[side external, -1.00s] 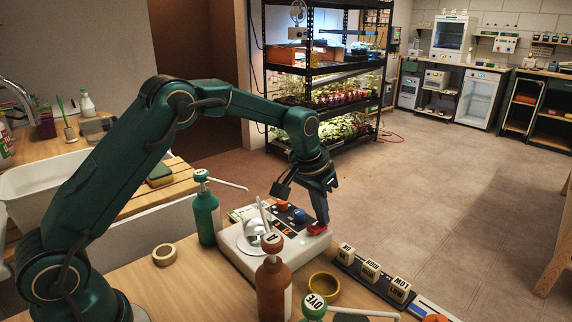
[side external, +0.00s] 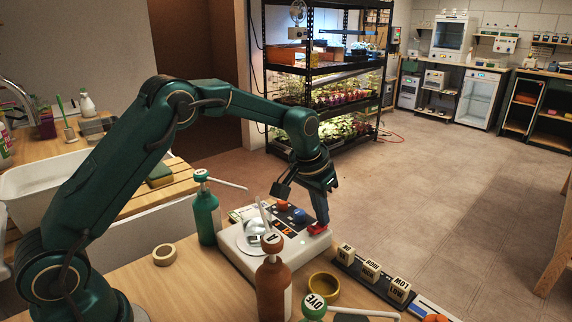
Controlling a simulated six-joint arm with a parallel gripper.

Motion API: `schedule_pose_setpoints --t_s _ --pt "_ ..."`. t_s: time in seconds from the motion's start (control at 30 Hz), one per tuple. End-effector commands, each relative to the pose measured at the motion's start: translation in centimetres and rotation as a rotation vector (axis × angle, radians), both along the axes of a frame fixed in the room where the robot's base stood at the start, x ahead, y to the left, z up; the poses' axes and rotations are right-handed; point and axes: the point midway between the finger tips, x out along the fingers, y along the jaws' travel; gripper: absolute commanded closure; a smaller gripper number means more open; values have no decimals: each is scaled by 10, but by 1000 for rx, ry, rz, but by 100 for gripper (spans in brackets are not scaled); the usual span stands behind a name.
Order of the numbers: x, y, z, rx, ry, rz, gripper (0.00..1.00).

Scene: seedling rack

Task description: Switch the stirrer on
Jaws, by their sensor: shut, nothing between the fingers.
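The stirrer (side external: 243,262) is a white box on the wooden bench, with a round pale plate on top and a dark panel with an orange and a blue knob. A red switch (side external: 317,229) sits at its right end. My gripper (side external: 323,221) is shut and empty, pointing down with its fingertips at the red switch, seemingly touching it. The fingertips partly hide the switch, so its exact tilt is hard to tell.
A green pump bottle (side external: 206,215) stands left of the stirrer, and a brown one (side external: 272,290) stands in front. A yellow bowl (side external: 323,287), a tape roll (side external: 163,254) and a rail of labelled blocks (side external: 371,271) are nearby.

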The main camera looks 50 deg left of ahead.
Motion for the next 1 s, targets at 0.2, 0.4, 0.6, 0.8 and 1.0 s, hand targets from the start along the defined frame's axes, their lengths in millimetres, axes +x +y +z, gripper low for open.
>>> schedule_pose_setpoints --t_s 0.2,0.4,0.6,0.8,1.0 --pt "-4 1 -6 3 22 -2 100" --pt "-3 1 8 3 18 -1 100" --pt "-2 0 25 1 13 -1 100" --pt "-2 0 41 1 9 0 100" --pt "-1 0 57 0 9 0 100"
